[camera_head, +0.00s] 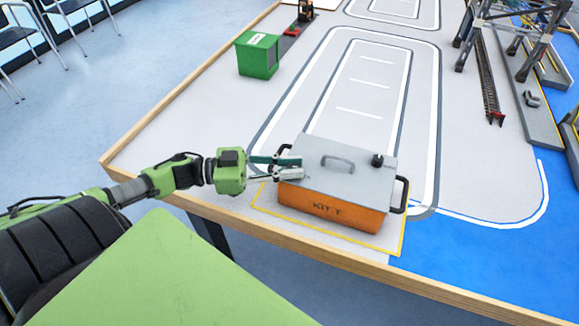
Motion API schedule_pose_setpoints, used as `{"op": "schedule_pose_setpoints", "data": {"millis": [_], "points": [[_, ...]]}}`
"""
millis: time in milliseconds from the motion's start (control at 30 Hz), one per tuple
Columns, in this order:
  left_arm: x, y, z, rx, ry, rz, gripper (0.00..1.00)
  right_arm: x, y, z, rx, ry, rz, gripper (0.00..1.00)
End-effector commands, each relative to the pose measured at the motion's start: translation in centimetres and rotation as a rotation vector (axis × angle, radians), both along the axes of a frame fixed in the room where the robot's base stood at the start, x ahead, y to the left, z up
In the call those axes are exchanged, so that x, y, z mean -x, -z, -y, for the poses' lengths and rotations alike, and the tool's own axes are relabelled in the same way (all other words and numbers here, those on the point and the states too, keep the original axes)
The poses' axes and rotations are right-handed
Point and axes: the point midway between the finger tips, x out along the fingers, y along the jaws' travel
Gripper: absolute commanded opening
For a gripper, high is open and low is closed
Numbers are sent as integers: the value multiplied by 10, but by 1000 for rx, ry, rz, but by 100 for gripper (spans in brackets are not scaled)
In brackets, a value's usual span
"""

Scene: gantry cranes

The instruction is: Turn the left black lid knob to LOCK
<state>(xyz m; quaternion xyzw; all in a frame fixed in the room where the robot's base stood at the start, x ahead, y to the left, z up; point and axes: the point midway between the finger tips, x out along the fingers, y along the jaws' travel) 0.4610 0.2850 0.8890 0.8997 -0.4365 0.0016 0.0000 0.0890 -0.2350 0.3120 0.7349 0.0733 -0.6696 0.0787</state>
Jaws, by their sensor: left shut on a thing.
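An orange box marked KIT T (328,209) stands on the table inside a yellow outline. Its grey lid (350,183) has a grey handle (337,160) in the middle and a black knob (377,160) near its right end. My left gripper (292,167) reaches in from the left and is shut at the lid's left end, where the left black lid knob is hidden between and behind its fingers. The knob's angle and any LOCK mark cannot be made out. My right gripper is out of view.
Black side handles stick out at the box's right end (401,195) and left end. A green bin (258,55) stands farther back on the table. Gantry crane frames and rails are at the right. The marked track behind the box is clear.

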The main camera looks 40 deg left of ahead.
Motion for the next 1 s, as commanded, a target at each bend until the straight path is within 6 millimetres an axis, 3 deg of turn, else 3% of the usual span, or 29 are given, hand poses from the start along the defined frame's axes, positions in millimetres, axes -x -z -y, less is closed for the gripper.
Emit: {"op": "schedule_pose_setpoints", "data": {"millis": [267,300,367,767,1000], "points": [[2,4,1,-3,2,-6,0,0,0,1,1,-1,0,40],[2,4,1,-3,2,-6,20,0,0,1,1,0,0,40],[2,4,1,-3,2,-6,35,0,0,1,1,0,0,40],[3,2,-2,-2,1,-4,35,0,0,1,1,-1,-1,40],[26,4,-31,-3,0,-9,35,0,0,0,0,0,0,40]]}}
